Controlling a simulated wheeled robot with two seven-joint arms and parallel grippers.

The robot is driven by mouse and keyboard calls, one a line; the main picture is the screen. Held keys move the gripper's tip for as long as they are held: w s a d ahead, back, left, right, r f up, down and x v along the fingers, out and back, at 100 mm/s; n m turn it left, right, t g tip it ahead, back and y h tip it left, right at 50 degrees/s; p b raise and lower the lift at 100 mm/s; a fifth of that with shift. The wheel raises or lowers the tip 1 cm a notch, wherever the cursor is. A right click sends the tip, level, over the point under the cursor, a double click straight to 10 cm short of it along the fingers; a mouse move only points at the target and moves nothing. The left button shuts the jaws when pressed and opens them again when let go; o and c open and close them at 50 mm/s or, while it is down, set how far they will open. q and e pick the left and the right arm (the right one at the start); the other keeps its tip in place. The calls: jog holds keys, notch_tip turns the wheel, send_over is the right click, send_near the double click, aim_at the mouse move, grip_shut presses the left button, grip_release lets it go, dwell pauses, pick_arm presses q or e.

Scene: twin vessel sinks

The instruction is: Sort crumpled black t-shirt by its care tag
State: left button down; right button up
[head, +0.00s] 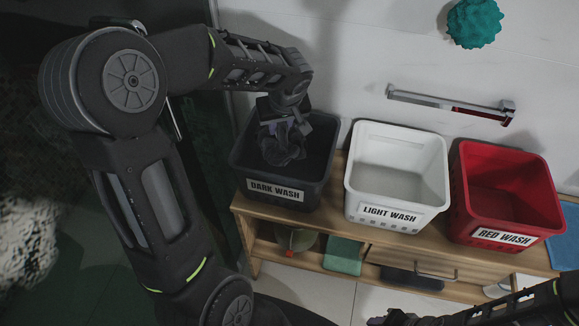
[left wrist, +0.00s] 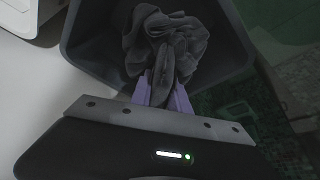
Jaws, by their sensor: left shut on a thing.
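The crumpled black t-shirt (head: 283,147) hangs bunched from my left gripper (head: 283,124), over and partly within the mouth of the dark bin labelled DARK WASH (head: 317,150). In the left wrist view the t-shirt (left wrist: 165,45) is a ruffled dark bundle, and the purple fingers of my left gripper (left wrist: 162,95) are shut on it. The dark bin's inside (left wrist: 90,45) surrounds it there. No care tag can be made out. The white LIGHT WASH bin (head: 398,205) and the red RED WASH bin (head: 505,217) stand to the right, both looking empty. My right gripper (head: 390,318) shows only partly at the bottom edge.
The bins stand on a wooden bench (head: 340,228) with a lower shelf. A green box (head: 343,256) sits on the shelf. A metal rail (head: 450,103) and a teal spiky ball (head: 474,23) are on the wall behind. A blue cloth (head: 564,249) lies at the right.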

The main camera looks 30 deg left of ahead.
pick_arm(q)
jog(key=c, duration=1.2)
grip_release()
jog(key=shift+o, duration=0.2)
jog(key=v, duration=0.8)
jog(key=shift+f, duration=0.1)
